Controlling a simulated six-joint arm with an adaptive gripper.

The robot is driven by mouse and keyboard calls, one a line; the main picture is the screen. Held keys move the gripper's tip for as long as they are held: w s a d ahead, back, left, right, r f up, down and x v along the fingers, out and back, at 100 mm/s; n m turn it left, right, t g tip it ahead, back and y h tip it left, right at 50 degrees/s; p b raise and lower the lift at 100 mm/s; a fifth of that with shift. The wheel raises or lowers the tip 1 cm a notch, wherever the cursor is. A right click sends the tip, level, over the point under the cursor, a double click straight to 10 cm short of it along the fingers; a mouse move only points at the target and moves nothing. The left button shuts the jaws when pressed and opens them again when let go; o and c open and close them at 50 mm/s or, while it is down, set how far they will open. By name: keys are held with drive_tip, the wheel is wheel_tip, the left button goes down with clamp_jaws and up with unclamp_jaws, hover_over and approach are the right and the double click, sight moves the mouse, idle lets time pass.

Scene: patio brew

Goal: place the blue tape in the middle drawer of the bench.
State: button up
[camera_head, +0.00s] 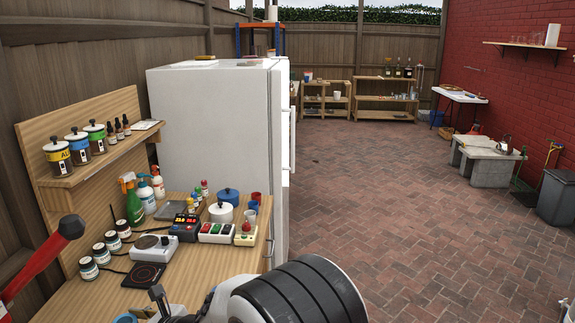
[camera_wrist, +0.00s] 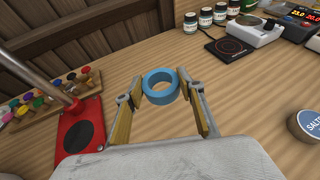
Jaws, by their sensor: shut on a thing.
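The blue tape (camera_wrist: 161,98) is a light blue ring between the two finger pads of my gripper (camera_wrist: 160,83) in the wrist view. My gripper is shut on it, with the wooden bench top (camera_wrist: 125,65) beneath. I cannot tell whether the tape touches the wood. In the head view, part of the tape (camera_head: 125,318) shows at the bottom edge beside my gripper (camera_head: 155,305), mostly cut off. The drawer fronts are hidden, so I cannot tell the middle drawer's state.
A red stand (camera_wrist: 80,128) with a metal rod is left of my gripper. A salt tin (camera_wrist: 306,128) lies right. The brick floor is open.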

drive_tip(key=shift+s+d+f, duration=0.1)
drive_tip(key=shift+d+f, duration=0.2)
drive_tip(key=shift+f, duration=0.05)
drive_tip(key=w+d+r+m+t+h, duration=0.1)
drive_tip(key=w+d+m+t+h, duration=0.4)
drive_tip(key=d, duration=1)
drive_tip(key=w+d+m+t, duration=0.1)
drive_tip(key=w+d+m, duration=0.1)
drive_tip(key=w+d, duration=0.9)
drive_tip(key=s+d+r+m+t+h, duration=0.1)
drive_tip(key=d+r+m+h, duration=0.1)
drive_tip(key=d, duration=1.6)
drive_tip(key=s+d+r+m+t+h, duration=0.1)
drive_tip(key=d+m+h, duration=0.4)
drive_tip(key=d, duration=1.3)
drive_tip(key=shift+d+r+t+h, duration=0.3)
drive_tip(key=shift+r+t, duration=0.1)
drive_tip(key=shift+r, duration=0.25)
drive_tip(key=shift+s, duration=0.1)
